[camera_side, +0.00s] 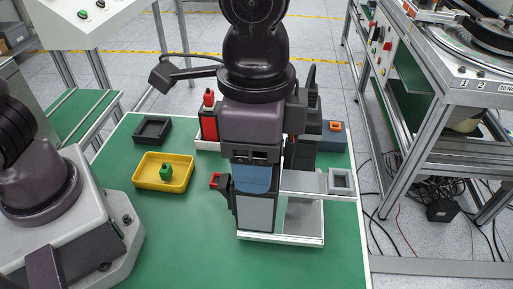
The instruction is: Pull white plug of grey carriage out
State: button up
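My gripper (252,153) points down over the middle of the table, directly above and in front of an upright grey block with a blue top (252,178). The fingertips are not clearly visible, so I cannot tell whether they are open or shut. The grey lower block (255,213), which may be the grey carriage, stands in a white profile frame (282,239). A grey bar (304,182) extends right from it to a square grey socket (342,181). I cannot make out a white plug; it may be hidden by my gripper.
A yellow tray (183,172) holds a green piece (166,172). A dark square tray (152,130) lies behind it. A red part (209,122) and a blue block with an orange square (334,134) stand behind. The green table (185,245) is clear at front left.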

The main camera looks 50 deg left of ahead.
jog(key=c, duration=0.8)
jog(key=shift+r, duration=0.1)
jog(key=shift+c, duration=0.2)
jog(key=shift+r, duration=0.2)
jog(key=shift+r, duration=0.75)
jog(key=shift+r, duration=0.15)
jog(key=shift+r, duration=1.35)
jog(key=shift+r, duration=0.15)
